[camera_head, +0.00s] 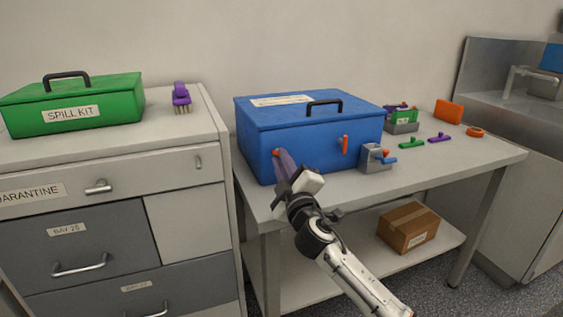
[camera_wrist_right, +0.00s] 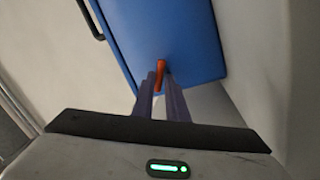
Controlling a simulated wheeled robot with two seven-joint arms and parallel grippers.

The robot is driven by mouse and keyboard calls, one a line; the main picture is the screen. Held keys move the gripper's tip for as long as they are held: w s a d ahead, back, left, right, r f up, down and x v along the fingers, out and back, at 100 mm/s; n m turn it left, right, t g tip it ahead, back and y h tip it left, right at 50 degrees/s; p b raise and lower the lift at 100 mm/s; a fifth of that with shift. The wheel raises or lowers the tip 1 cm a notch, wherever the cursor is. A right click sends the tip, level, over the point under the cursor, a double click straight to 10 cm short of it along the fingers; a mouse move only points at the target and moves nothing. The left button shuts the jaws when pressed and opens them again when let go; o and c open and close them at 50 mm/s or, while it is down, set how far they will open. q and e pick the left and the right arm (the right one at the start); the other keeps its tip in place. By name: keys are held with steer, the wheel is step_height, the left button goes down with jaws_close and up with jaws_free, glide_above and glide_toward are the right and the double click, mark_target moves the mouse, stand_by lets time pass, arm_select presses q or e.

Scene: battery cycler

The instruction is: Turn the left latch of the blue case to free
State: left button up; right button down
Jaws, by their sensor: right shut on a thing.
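The blue case (camera_head: 300,139) stands closed on the grey table, its black handle on the lid. Its left latch (camera_head: 276,153) is orange and mostly hidden behind my right gripper in the head view. The right latch (camera_head: 345,145) is orange and upright on the case front. My right gripper (camera_head: 282,160) is at the left latch with its purple fingers shut on it. In the right wrist view the orange left latch (camera_wrist_right: 161,70) stands between the fingertips, slightly tilted, against the blue case front (camera_wrist_right: 165,30). My left gripper is not in view.
A grey block with a blue lever (camera_head: 376,157) stands right of the case. Green (camera_head: 411,142) and purple (camera_head: 439,137) pieces, an orange ring (camera_head: 475,132) and an orange box (camera_head: 448,111) lie farther right. A drawer cabinet (camera_head: 180,148) with a green spill kit (camera_head: 75,105) stands left.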

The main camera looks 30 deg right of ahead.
steer(key=n, duration=0.2)
steer(key=n+y, duration=0.1)
steer(key=n, duration=0.4)
steer(key=shift+d+r+t+y+p, duration=0.15)
steer(key=shift+d+t+y+p, duration=0.15)
steer(key=shift+d+t+p, duration=0.1)
steer(key=shift+n, duration=0.3)
steer(key=c, duration=1.8)
jaws_free()
steer(key=shift+a, duration=0.1)
steer(key=shift+s+a, duration=0.1)
